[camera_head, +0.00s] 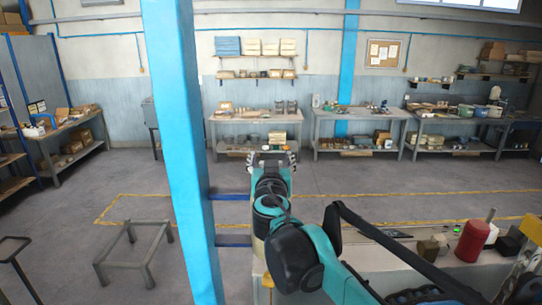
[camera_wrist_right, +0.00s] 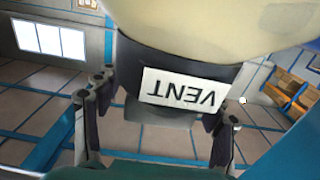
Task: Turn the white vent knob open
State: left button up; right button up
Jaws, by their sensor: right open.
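A white label reading VENT (camera_wrist_right: 184,90) shows upside down in the right wrist view. It is on a dark grey band below a large cream rounded body (camera_wrist_right: 205,25). My right gripper (camera_wrist_right: 160,118) is open, with one finger on each side of the label. A small white round spot (camera_wrist_right: 242,100) shows by the right finger; I cannot tell if it is the vent knob. In the head view my right gripper (camera_head: 274,158) is at the end of my extended arm, jaws apart. No vent knob can be made out there. My left gripper is not in view.
A tall blue post (camera_head: 172,120) stands just left of my right arm. A bench at the lower right carries a red cylinder (camera_head: 472,242) and small items. A low grey frame (camera_head: 135,252) stands on the floor at left. Workbenches (camera_head: 257,115) line the far wall.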

jog(key=shift+s+r, duration=0.15)
jog(key=shift+s, duration=0.05)
jog(key=c, duration=1.3)
jog(key=shift+c, duration=0.5)
